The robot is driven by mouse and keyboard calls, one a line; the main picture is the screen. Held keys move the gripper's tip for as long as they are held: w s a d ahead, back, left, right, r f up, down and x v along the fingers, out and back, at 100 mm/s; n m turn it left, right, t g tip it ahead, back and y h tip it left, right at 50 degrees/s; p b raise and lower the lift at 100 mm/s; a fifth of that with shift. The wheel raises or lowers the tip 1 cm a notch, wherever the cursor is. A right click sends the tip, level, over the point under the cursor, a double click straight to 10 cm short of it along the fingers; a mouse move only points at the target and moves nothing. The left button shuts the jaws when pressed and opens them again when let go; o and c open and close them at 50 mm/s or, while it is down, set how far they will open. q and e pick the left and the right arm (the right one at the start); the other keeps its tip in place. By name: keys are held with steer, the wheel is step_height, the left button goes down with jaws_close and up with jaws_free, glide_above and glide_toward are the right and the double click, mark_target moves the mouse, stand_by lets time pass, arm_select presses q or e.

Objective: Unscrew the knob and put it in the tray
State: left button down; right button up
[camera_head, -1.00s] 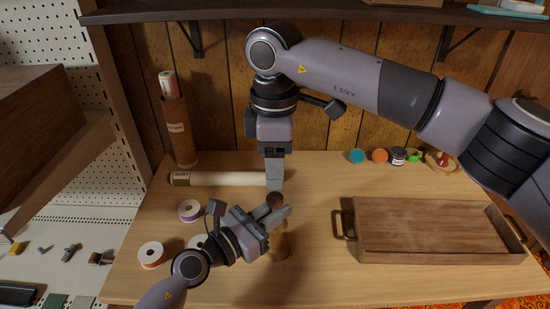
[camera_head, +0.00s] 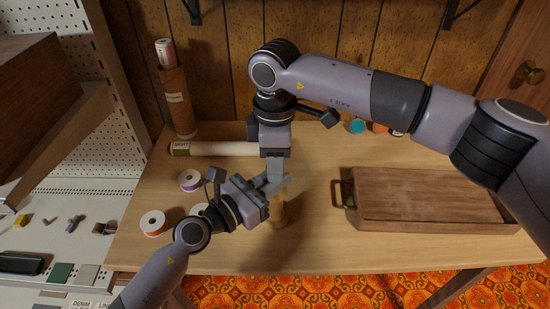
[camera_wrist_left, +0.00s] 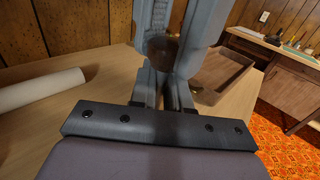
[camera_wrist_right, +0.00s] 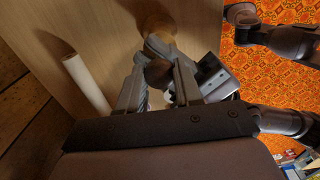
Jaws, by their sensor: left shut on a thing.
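A light wooden post (camera_head: 279,212) stands on the table, its upper part hidden by my grippers. The dark brown round knob (camera_wrist_left: 162,48) is on top of it. It also shows in the right wrist view (camera_wrist_right: 158,73). My left gripper (camera_head: 272,184) comes in from the left and is shut on the post, just below the knob. My right gripper (camera_wrist_right: 160,70) points down from above, its two fingers apart on either side of the knob. I cannot tell whether they touch it. The wooden tray (camera_head: 350,212) with metal handles lies to the right.
A pale paper roll (camera_head: 225,149) lies behind the grippers. Thread spools (camera_head: 153,222) stand at the left. Small coloured pots (camera_head: 357,126) stand at the back. The table between post and tray is clear.

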jaws_close()
steer(key=n, duration=0.9)
steer(key=shift+n, duration=0.3)
steer(key=n, duration=0.4)
steer(key=shift+n, duration=0.3)
steer(key=n, duration=0.4)
steer(key=shift+r+n, duration=0.1)
steer(key=shift+n, duration=0.3)
steer(key=n, duration=1.5)
steer(key=shift+n, duration=0.3)
steer(key=n, duration=1.2)
steer(key=shift+n, duration=0.3)
steer(key=n, duration=0.6)
steer(key=shift+r+n, duration=0.1)
steer(key=shift+n, duration=0.3)
